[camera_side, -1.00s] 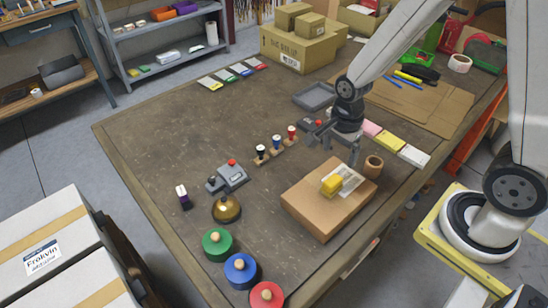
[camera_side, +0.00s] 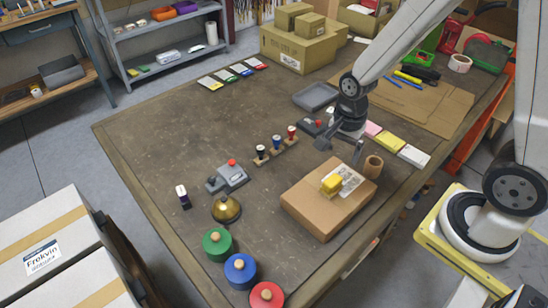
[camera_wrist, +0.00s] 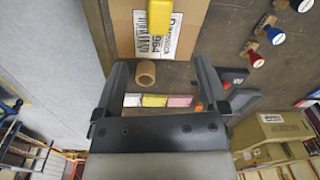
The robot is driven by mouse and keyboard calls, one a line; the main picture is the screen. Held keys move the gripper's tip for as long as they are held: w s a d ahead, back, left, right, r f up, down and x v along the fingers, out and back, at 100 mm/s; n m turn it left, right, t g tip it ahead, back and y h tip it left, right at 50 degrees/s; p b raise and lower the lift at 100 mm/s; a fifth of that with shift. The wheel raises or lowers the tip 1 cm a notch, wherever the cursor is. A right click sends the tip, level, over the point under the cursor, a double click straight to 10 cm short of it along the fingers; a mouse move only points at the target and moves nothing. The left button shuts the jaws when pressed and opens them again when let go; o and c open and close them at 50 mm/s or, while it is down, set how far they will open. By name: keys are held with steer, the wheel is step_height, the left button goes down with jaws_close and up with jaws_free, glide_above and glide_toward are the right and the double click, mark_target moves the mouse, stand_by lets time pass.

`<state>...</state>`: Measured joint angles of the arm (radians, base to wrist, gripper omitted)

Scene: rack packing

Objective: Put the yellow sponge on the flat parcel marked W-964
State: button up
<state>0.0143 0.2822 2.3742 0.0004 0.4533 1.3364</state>
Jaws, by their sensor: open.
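The yellow sponge (camera_side: 331,185) rests on top of the flat cardboard parcel (camera_side: 318,212), partly over its white label. In the wrist view the sponge (camera_wrist: 160,15) lies at the top edge, against the label (camera_wrist: 158,42) on the parcel (camera_wrist: 124,30). The label's marking appears to end in 964; the rest is partly covered or too small to read. My gripper (camera_side: 340,151) is open and empty, above and behind the parcel, apart from the sponge. Its two spread fingers also show in the wrist view (camera_wrist: 157,72).
A brown tape roll (camera_side: 373,167) stands beside the parcel's right corner. Stamps (camera_side: 276,143) and a grey device with a red button (camera_side: 230,174) stand to the left. Coloured note pads (camera_side: 389,141) lie behind right. The table's left middle is clear.

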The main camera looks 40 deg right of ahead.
steer(key=r+n, duration=0.1)
steer(key=n, duration=0.4)
steer(key=s+r+n+t, duration=0.1)
steer(key=r+n, duration=0.1)
steer(key=n, duration=0.3)
steer(key=s+r+n+t, duration=0.1)
steer(key=n, duration=0.4)
steer(key=shift+s+a+r, duration=0.2)
steer(key=shift+s+r, duration=0.05)
